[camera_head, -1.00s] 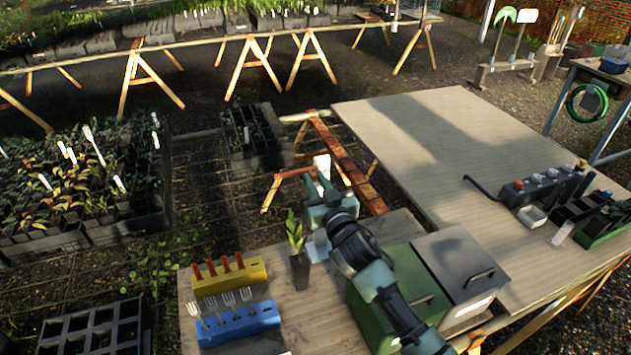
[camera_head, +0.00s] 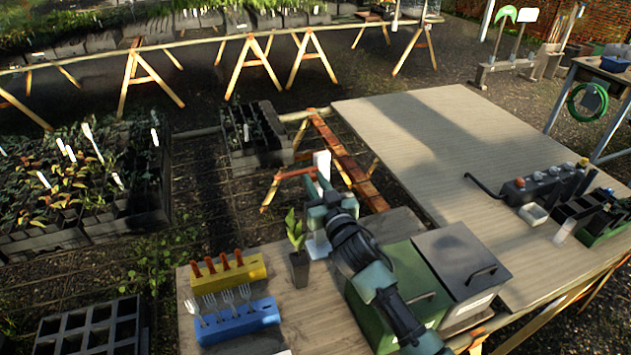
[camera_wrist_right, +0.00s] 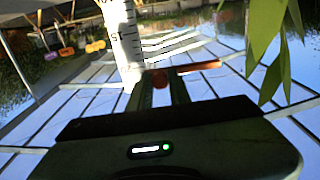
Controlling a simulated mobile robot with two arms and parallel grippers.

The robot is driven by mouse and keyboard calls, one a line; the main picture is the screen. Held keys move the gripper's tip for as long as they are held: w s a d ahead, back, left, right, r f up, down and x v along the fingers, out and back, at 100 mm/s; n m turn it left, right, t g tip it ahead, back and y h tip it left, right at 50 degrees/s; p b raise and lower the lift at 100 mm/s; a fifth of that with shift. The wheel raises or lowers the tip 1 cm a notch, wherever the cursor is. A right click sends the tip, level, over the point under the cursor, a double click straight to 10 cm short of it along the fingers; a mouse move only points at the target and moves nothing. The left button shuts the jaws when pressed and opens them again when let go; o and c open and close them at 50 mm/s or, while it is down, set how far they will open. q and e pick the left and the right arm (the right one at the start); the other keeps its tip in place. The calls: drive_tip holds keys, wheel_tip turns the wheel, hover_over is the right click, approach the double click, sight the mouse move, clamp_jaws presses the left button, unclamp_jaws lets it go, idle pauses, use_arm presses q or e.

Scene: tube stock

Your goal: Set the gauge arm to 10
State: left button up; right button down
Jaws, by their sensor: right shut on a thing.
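The gauge is an upright white board (camera_head: 322,164) behind the potted plant, with a thin orange-red gauge arm (camera_head: 290,174) reaching left from it. In the right wrist view the white scale (camera_wrist_right: 122,35) carries dark marks and numbers, partly cut off at the top. The orange arm (camera_wrist_right: 203,67) crosses just beyond my fingertips. My right gripper (camera_head: 317,188) is shut on the gauge arm; in the wrist view its fingers (camera_wrist_right: 160,78) have a red part between them. I cannot tell which number the arm is at. My left gripper is not in view.
A potted plant (camera_head: 298,262) stands close to my right gripper; its leaves (camera_wrist_right: 270,50) hang into the wrist view. Yellow (camera_head: 228,274) and blue (camera_head: 238,322) tool racks stand at the left.

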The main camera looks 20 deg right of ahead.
wheel_tip(320, 180, down, 10)
drive_tip(key=b, duration=0.6)
drive_tip(key=shift+f+b, duration=0.25)
drive_tip(key=shift+b, duration=0.1)
drive_tip(key=c, duration=1.3)
unclamp_jaws()
drive_tip(key=s+b, duration=0.1)
drive_tip(key=s, duration=0.6)
drive_tip(key=shift+s, duration=0.4)
drive_tip(key=shift+d, duration=0.1)
